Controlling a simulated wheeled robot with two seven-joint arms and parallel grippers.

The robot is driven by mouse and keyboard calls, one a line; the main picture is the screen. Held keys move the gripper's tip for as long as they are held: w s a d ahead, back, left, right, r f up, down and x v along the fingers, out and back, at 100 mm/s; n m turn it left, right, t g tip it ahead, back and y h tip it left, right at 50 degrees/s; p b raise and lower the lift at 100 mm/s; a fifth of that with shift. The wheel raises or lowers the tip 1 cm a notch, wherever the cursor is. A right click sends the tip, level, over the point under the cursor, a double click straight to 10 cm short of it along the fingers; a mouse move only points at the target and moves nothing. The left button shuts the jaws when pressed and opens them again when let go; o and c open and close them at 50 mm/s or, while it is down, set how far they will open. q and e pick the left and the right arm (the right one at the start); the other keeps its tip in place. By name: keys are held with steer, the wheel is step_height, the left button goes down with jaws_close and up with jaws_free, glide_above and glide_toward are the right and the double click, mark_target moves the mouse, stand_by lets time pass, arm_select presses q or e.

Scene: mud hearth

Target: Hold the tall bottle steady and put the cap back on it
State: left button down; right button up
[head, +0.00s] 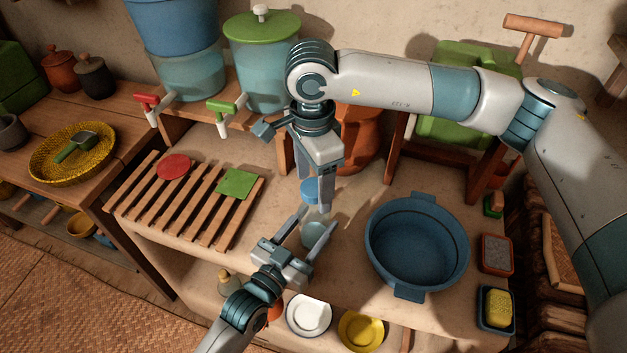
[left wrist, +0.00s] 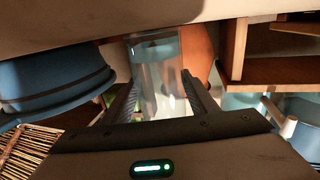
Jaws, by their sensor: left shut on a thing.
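In the left wrist view the bottle (left wrist: 158,80) rises between the fingers.
A blue tub (head: 384,268) stands close on the right. A slatted rack (head: 152,208) with a red disc (head: 173,167) and a green square (head: 236,184) lies to the left. Dispensers with taps (head: 262,75) stand behind. Plates (head: 309,315) are below the front edge.

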steer(key=shift+r, duration=0.1)
step_height(320, 180, up, 12)
stand_by(0.9)
steer(key=shift+s+a, duration=0.1)
arm_select(q)
steer(key=c, duration=0.6)
jaws_free()
steer(key=shift+c, duration=0.2)
steer(key=shift+s+a, duration=0.1)
